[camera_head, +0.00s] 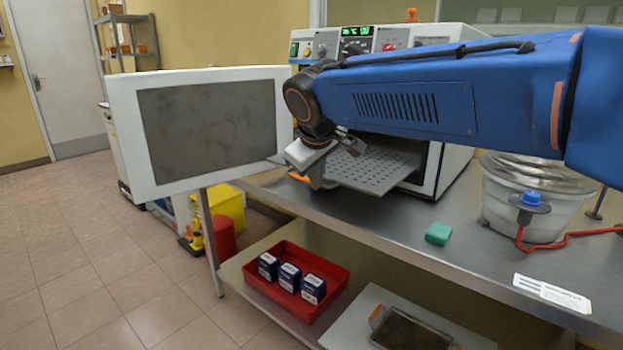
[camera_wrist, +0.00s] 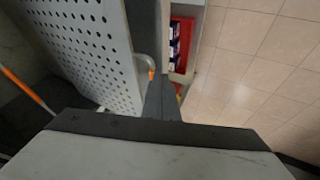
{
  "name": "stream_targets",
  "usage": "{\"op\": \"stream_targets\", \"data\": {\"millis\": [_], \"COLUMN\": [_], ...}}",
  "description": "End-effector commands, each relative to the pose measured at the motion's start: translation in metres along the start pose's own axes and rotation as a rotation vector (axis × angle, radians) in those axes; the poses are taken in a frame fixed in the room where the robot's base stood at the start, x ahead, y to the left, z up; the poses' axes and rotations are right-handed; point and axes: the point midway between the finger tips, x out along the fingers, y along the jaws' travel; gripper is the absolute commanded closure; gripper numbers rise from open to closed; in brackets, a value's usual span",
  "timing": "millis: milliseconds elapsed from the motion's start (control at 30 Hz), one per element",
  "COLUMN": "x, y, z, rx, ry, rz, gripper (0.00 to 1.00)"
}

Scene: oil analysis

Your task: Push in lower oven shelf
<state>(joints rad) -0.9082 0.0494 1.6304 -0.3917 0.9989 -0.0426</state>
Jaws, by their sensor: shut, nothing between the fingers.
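The oven (camera_head: 455,165) stands on the steel bench with its door (camera_head: 205,130) swung wide open to the left. A grey perforated shelf (camera_head: 378,172) sticks out of the oven over the bench; only this one shelf shows, and my arm hides much of the oven's opening. My gripper (camera_head: 316,178) is shut and empty at the shelf's front left end. In the wrist view the shut fingers (camera_wrist: 160,98) are close beside the edge of the perforated shelf (camera_wrist: 80,35). I cannot tell whether they touch it.
Below, a red tray (camera_head: 258,283) holds small boxes. A grey tray (camera_head: 400,335) lies on the lower level. The floor at left is clear.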

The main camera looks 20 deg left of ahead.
Motion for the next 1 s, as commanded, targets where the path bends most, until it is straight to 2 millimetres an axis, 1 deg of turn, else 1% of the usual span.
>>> {"op": "stream_targets", "data": {"millis": [367,467,533,667,767,967,1000], "x": [0.001,0.004,0.008,0.019,0.031,0.059,0.065], "y": [0.002,0.007,0.015,0.039,0.063,0.123,0.135], "z": [0.000,0.000,0.000,0.001,0.001,0.002,0.002], "rx": [0.000,0.002,0.001,0.004,0.005,0.006,0.006], "ry": [0.000,-0.001,-0.002,-0.003,-0.003,-0.004,-0.003], "rz": [0.000,0.001,0.001,0.001,0.002,0.002,0.002], "gripper": [1.00,1.00,1.00,1.00,1.00,1.00,1.00]}}
